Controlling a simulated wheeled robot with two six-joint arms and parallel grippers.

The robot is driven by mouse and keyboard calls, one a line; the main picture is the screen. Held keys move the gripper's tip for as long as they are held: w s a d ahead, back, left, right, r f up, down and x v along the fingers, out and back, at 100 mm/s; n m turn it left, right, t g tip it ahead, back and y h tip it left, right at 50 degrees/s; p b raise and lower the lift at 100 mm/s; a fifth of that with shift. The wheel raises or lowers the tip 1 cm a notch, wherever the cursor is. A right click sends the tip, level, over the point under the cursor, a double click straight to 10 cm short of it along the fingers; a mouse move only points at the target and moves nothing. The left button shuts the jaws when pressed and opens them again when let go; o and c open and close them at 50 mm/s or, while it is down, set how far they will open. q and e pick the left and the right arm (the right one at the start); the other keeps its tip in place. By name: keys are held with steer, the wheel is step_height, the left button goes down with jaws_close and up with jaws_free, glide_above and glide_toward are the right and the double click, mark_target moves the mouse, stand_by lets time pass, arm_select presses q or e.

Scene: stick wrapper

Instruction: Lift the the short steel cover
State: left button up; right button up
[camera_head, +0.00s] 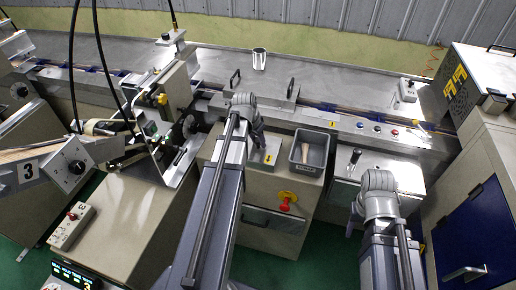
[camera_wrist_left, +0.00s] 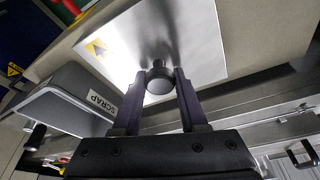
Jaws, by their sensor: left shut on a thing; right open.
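The short steel cover (camera_head: 270,147) is a shiny flat plate with a yellow warning label, on top of the beige cabinet left of the scrap bin in the head view. In the left wrist view the cover (camera_wrist_left: 200,45) fills the upper middle, with a dark round knob (camera_wrist_left: 159,82) on it. My left gripper (camera_head: 260,140) is over the cover, its two fingers (camera_wrist_left: 158,90) shut on the knob. Whether the cover touches the cabinet is unclear. My right gripper (camera_head: 353,222) is open, low at the right, apart from the cover; its fingers are partly hidden.
A grey scrap bin (camera_head: 309,168) with a wooden-handled item inside stands right beside the cover; it also shows in the left wrist view (camera_wrist_left: 70,105). A red knob (camera_head: 285,205) is on the cabinet front. Another steel plate (camera_head: 385,168) with an upright handle (camera_head: 353,160) lies further right.

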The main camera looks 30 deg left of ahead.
arm_select(q)
jaws_close()
stand_by(0.8)
